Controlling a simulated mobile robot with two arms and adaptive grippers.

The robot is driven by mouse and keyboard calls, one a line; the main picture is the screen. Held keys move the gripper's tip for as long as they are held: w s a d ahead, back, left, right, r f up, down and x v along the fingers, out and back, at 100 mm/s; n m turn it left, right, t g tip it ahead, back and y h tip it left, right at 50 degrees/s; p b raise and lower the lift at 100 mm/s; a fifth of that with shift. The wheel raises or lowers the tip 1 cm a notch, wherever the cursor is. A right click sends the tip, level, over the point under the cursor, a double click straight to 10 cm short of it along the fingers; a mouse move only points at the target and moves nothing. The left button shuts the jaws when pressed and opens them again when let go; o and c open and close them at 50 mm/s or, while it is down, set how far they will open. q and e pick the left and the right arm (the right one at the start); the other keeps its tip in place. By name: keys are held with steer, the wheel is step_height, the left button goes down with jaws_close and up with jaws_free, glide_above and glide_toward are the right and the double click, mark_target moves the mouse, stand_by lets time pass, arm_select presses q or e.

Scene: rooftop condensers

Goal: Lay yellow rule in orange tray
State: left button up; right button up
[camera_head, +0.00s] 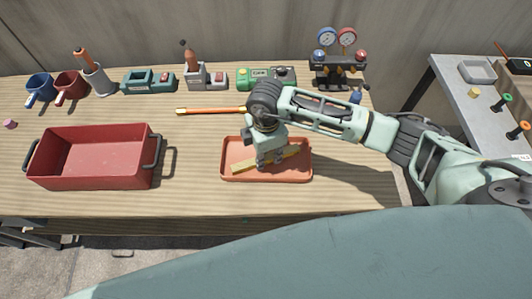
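The orange tray (224,160) lies on the wooden bench near its front edge. The yellow rule (291,152) lies slantwise in or just above the tray, and I cannot tell if it touches the floor of it. My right gripper (264,163) points down over the middle of the rule and hides that part. Its fingertips are at the rule, but they are too small to show whether they grip it. My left gripper is out of view.
A red bin with dark handles (95,181) stands left of the tray. An orange-tipped rod (211,111) lies behind the tray. Mugs, tool holders, a green meter (258,77) and a gauge set (337,65) line the back. A grey side table (463,100) stands right.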

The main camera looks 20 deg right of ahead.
mark_target(266, 158)
steer(key=o, duration=0.3)
steer(key=shift+r, duration=0.55)
step_height(266, 158, up, 11)
steer(key=b, duration=0.1)
steer(key=shift+r+b, duration=0.15)
steer(key=shift+b, duration=0.2)
